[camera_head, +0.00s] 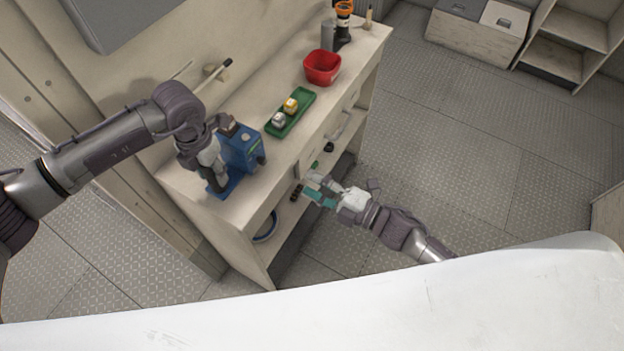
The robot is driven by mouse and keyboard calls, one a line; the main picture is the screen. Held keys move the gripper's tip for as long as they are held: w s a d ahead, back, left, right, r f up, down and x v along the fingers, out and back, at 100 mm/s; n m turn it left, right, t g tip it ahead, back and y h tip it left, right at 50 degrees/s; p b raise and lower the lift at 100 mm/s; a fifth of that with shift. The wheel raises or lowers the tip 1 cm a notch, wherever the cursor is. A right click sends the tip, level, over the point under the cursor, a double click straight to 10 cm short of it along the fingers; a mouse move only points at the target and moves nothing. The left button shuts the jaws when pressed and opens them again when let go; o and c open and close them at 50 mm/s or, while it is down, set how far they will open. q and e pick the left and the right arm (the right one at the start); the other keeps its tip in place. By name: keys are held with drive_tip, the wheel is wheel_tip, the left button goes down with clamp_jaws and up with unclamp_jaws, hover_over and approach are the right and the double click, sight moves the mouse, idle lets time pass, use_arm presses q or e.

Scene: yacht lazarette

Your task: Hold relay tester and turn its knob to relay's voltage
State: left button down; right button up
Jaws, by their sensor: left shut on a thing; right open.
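The blue relay tester (243,148) stands on the near end of the workbench top. My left gripper (218,180) is shut on the tester at its left side; the fingers partly hide it. The knob and its markings are too small to make out. A green tray (291,112) further along the bench holds a white-grey relay (279,119) and a yellow relay (291,104). Their voltage labels cannot be read. My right gripper (314,188) is open and empty, beside the bench's front edge, to the right of and apart from the tester.
A red bin (321,67) stands beyond the tray. A grey cylinder (327,35) and a black and orange item (343,20) stand at the far end. The bench (218,208) has open shelves below.

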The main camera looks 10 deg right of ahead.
use_arm(q)
drive_tip(key=c, duration=0.6)
unclamp_jaws()
drive_tip(key=shift+r, duration=0.1)
